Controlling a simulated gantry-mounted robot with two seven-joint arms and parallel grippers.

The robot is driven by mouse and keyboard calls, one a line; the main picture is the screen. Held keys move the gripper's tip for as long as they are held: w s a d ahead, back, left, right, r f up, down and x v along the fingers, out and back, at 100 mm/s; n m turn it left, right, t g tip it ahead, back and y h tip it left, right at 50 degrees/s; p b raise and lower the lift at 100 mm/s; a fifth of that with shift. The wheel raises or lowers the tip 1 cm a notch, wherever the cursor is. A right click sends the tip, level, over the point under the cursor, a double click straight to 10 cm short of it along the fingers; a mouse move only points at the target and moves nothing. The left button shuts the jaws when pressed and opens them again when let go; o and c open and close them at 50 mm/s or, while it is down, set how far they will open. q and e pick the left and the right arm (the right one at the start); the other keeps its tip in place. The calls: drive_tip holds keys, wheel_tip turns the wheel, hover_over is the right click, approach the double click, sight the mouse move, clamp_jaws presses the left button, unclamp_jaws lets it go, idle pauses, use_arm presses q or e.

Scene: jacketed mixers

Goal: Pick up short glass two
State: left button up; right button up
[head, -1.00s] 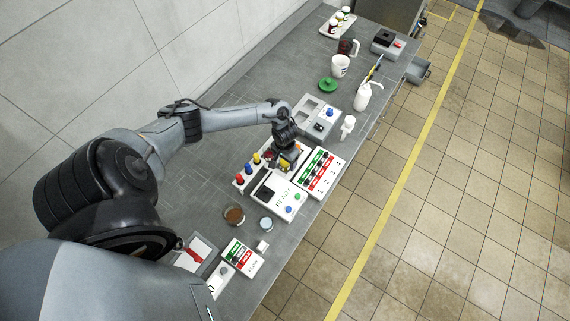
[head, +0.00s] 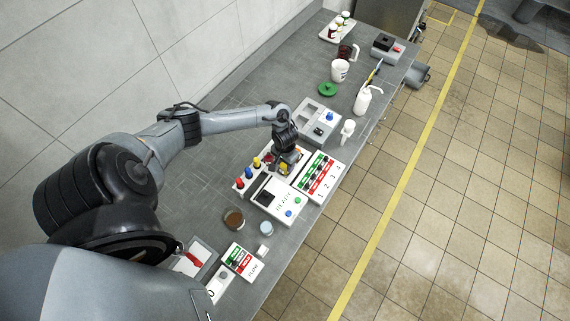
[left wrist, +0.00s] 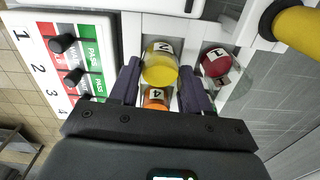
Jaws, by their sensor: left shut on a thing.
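Short glass two is a short round glass with yellow contents and a "2" on top (left wrist: 160,62). In the left wrist view it sits between the two fingers of my left gripper (left wrist: 156,84), which is shut on it. In the head view my left gripper (head: 286,165) points down into the white rack behind the white panels and hides most of the glass. I cannot tell whether the glass is clear of its slot. My right gripper is not in view.
A red glass marked 1 (left wrist: 216,64) and an orange glass marked 4 (left wrist: 155,97) stand close by. Bare table lies toward the wall.

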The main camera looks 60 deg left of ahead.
use_arm(q)
drive_tip(key=w+d+r+p, duration=0.2)
drive_tip(key=w+d+r, duration=0.6)
drive_tip(key=r, duration=0.2)
drive_tip(key=shift+d+r, duration=0.15)
drive_tip(key=shift+d, duration=0.15)
drive_tip(key=shift+a, duration=0.2)
